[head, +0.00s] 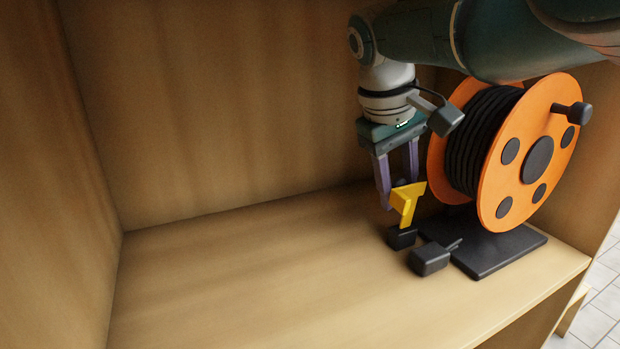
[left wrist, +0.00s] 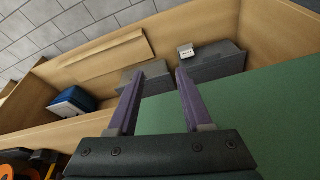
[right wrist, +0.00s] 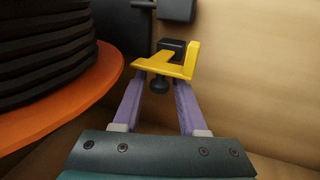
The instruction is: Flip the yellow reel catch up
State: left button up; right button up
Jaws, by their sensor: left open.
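The yellow catch (head: 406,205) stands on a small black block (head: 402,240) to the left of the orange reel (head: 535,165). It is an angled piece with a dark knob beside it. My right gripper (head: 398,194) points down at the catch, its purple fingers apart on either side of it. In the right wrist view the catch (right wrist: 172,66) lies across the space at the fingertips (right wrist: 161,82); I cannot tell whether they touch it. My left gripper (left wrist: 160,74) is open and empty in the left wrist view, away from the reel.
The reel carries black cable and stands on a dark base plate (head: 485,262). A small black block (head: 430,259) lies before it. The wooden bench (head: 240,290) is clear on the left. The left wrist view shows grey bins (left wrist: 215,62), a blue box (left wrist: 72,104) and a green surface (left wrist: 255,110).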

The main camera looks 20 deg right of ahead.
jog(key=shift+o, duration=0.9)
jog(key=shift+r, duration=0.1)
jog(key=shift+r, duration=0.2)
jog(key=p+v, duration=0.3)
jog(key=p, duration=0.1)
jog(key=shift+r, duration=0.15)
jog(key=s+a+p, duration=0.3)
jog(key=a+p, duration=0.2)
jog(key=a, duration=0.6)
jog(key=shift+s+a+f, duration=0.25)
jog(key=shift+a+f, duration=0.05)
jog(key=shift+f, duration=0.1)
